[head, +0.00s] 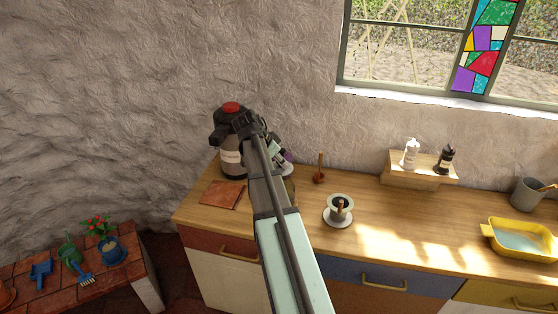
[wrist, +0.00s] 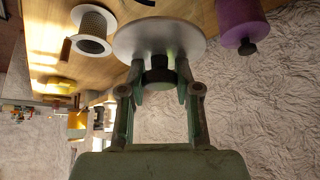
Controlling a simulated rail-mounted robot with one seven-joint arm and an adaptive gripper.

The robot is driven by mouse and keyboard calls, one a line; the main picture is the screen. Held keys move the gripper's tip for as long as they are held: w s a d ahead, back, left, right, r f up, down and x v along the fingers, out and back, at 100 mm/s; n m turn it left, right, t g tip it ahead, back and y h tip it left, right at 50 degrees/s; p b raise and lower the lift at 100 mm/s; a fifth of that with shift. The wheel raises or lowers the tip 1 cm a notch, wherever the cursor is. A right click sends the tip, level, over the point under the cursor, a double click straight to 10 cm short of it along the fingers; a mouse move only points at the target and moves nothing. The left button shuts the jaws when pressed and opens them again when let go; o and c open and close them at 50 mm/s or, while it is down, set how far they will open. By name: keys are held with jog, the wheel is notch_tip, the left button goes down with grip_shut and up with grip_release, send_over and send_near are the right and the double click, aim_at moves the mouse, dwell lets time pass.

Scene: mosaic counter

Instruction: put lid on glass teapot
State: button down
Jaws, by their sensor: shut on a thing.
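My gripper (wrist: 160,82) is shut on the dark knob (wrist: 159,68) of a round pale lid (wrist: 132,40). The lid's flat disc lies just beyond the fingertips in the wrist view. In the head view my gripper (head: 276,153) is over the back left of the wooden counter, partly hidden by my arm. I cannot make out the glass teapot in either view; my arm or the lid may hide it. Whether the lid touches anything beneath is hidden.
A purple container (wrist: 243,22) with a dark knob stands close beside the lid. A dark flask (head: 232,160) with a red top is left of my gripper. A white-rimmed strainer (head: 332,219) and a small brown wooden item (head: 319,175) stand to the right. A brown tile (head: 222,195) lies front left.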

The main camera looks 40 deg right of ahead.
aim_at(277, 168)
jog(key=shift+f+b, duration=1.05)
jog(key=shift+f, duration=1.2)
jog(key=shift+f+b, duration=0.45)
jog(key=shift+b, duration=0.3)
dwell(0.4)
jog(key=shift+c, duration=1.2)
grip_release()
jog(key=shift+r, duration=0.1)
jog(key=shift+r+p, duration=1.6)
jog(key=shift+r, duration=1.85)
